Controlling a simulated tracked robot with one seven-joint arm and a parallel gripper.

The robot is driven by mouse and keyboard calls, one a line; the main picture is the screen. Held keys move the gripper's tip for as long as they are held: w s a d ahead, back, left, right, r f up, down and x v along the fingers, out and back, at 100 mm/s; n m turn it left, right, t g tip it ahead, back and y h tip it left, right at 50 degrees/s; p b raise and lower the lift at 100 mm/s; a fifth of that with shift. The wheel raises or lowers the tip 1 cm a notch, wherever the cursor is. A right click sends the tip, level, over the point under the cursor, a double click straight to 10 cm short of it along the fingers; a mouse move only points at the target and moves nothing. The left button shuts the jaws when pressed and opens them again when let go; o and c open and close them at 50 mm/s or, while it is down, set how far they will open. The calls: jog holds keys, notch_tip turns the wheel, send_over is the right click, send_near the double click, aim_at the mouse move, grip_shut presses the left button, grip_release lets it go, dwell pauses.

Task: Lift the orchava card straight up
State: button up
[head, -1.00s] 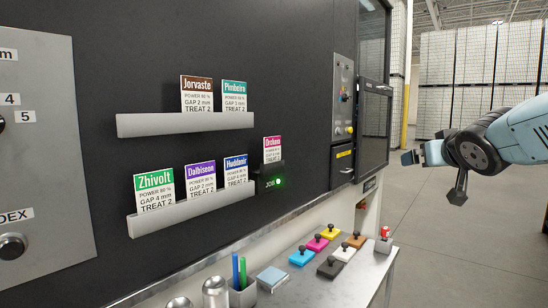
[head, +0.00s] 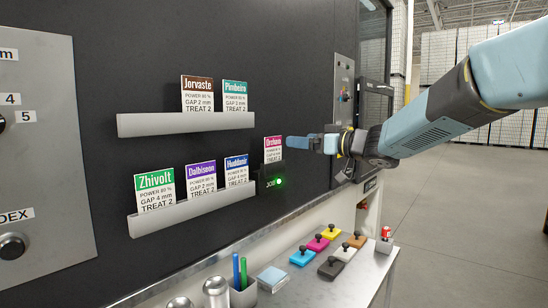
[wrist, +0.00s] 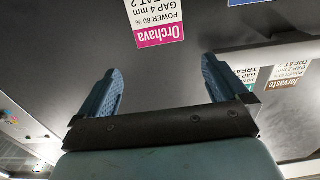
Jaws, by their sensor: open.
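The orchava card (head: 273,149) has a magenta header and stands upright in a small dark holder (head: 270,177) with a lit green light, against the dark panel. In the wrist view the card (wrist: 157,22) appears upside down, beyond and between the fingertips. My gripper (head: 300,143) reaches in from the right, its blue fingertips just right of the card, apparently apart from it. In the wrist view my gripper (wrist: 162,85) has its two blue fingers spread wide with nothing between them.
A lower rack (head: 190,214) holds the Zhivolt, Dalbiseon and another blue-headed card left of the orchava card. An upper rack (head: 185,124) holds the Jorvaste and Pimbeiro cards. A bench (head: 370,270) below carries stamps, cans and a pen cup. Space above the orchava card looks clear.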

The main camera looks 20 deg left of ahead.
aim_at(274, 139)
jog(key=shift+x, duration=5.15)
jog(key=shift+f, duration=0.15)
jog(key=c, duration=1.1)
notch_tip(274, 139, up, 10)
